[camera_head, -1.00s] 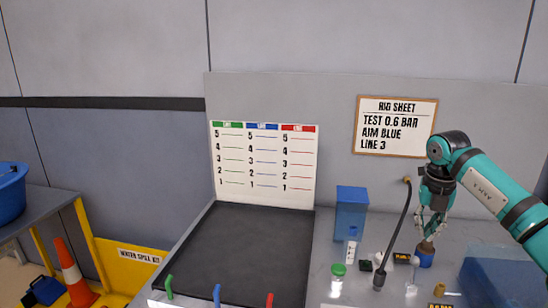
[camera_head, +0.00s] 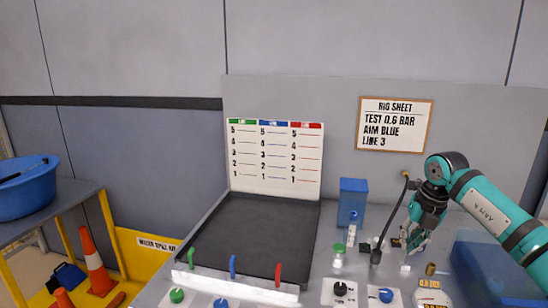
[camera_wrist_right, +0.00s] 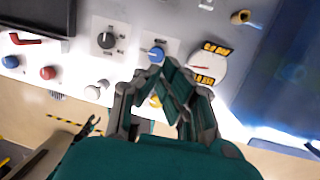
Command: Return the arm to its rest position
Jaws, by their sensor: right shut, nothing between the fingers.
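My right arm comes in from the right in the head view, teal and grey. Its gripper (camera_head: 413,247) is shut and empty above the back right of the bench, beside a black upright hose (camera_head: 392,222). In the right wrist view the gripper's fingers (camera_wrist_right: 168,82) come together over the front panel, near a blue knob (camera_wrist_right: 156,54) and a round gauge (camera_wrist_right: 207,68). My left arm is not in the head view. A small dark claw (camera_wrist_right: 88,127) at the lower left of the wrist view may be my left gripper; its opening is unclear.
A blue box (camera_head: 352,205) and a green-capped container (camera_head: 338,254) stand left of the hose. A large translucent blue tank (camera_head: 490,268) lies right. The dark tray (camera_head: 262,232) is clear. A blue basin (camera_head: 25,188) sits on the left table, with a cone (camera_head: 95,262) below.

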